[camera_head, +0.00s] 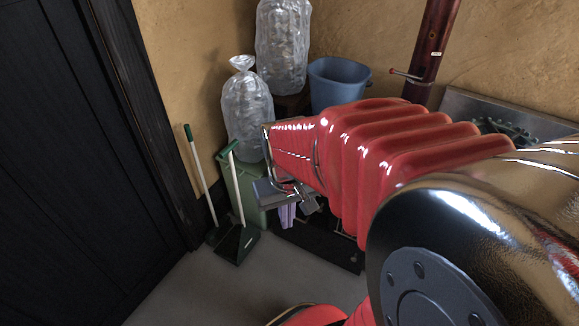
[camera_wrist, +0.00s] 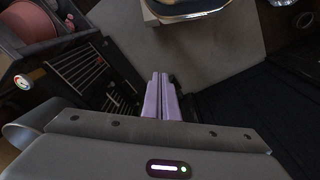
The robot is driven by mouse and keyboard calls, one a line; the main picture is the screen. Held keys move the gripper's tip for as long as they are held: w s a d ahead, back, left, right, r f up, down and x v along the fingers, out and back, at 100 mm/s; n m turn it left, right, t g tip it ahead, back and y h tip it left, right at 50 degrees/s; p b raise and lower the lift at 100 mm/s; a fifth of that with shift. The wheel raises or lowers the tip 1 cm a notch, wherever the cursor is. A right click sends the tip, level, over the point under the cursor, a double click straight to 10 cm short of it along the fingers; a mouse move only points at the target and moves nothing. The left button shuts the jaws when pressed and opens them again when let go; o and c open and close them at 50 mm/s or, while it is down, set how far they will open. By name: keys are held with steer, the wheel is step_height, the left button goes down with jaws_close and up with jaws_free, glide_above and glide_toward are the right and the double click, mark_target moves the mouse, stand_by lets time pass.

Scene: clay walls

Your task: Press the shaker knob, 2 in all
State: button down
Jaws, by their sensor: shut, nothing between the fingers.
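My gripper (camera_head: 288,214) shows in the head view at the end of the red arm, pointing down low in front of the corner. Its two pale purple fingers also show in the wrist view (camera_wrist: 161,94), shut together with nothing between them. In the wrist view a small round dial-like piece (camera_wrist: 22,81) with a pale face sits at the left, apart from the fingers. I cannot tell whether it belongs to the shaker. No part is clearly recognisable as the shaker knob in either view, and my arm hides much of the head view's right side.
A dark barred rack (camera_wrist: 82,70) lies left of the fingers in the wrist view. In the head view, clear filled bags (camera_head: 248,105), a blue bin (camera_head: 338,84) and a green dustpan (camera_head: 236,243) crowd the corner. A dark door (camera_head: 75,170) stands left. Grey floor (camera_head: 200,288) is clear.

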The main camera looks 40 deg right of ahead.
steer(key=s+d+f+m+g, duration=0.1)
steer(key=d+f+m, duration=0.1)
steer(key=d+f, duration=0.95)
steer(key=s+d+f+m+g, duration=0.1)
steer(key=d+f, duration=0.5)
steer(key=f, duration=1)
steer(key=s+d+f+m+t, duration=0.1)
steer(key=s+d+f+t, duration=0.15)
steer(key=f, duration=1.25)
steer(key=s+d+f+m+t, duration=0.1)
steer(key=s+f+t, duration=0.15)
steer(key=f, duration=1.25)
steer(key=w+d+r+t+h, duration=0.4)
steer(key=w+d+t+h, duration=0.1)
steer(key=w, duration=0.3)
steer(key=shift+w+d+r+t, duration=0.2)
steer(key=shift+w+r+t, duration=0.2)
steer(key=shift+t, duration=0.5)
